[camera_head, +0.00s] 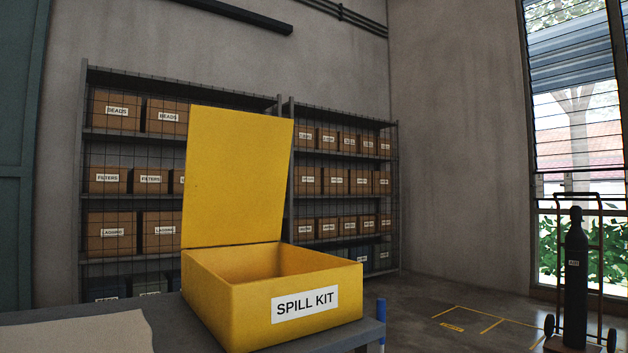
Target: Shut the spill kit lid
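The yellow spill kit box (218,290) stands on a grey table, with a white label reading SPILL KIT on its front side. Its yellow lid (236,178) stands open and nearly upright at the back of the box. The inside that shows is yellow and looks empty, but the bottom is hidden by the front wall. Neither of my grippers is in view.
The grey table (190,325) carries a beige sheet (85,335) at left of the box. Caged shelves with labelled cartons (116,111) stand behind. A dark gas cylinder (575,275) on a hand truck stands at right. The air around the lid looks clear.

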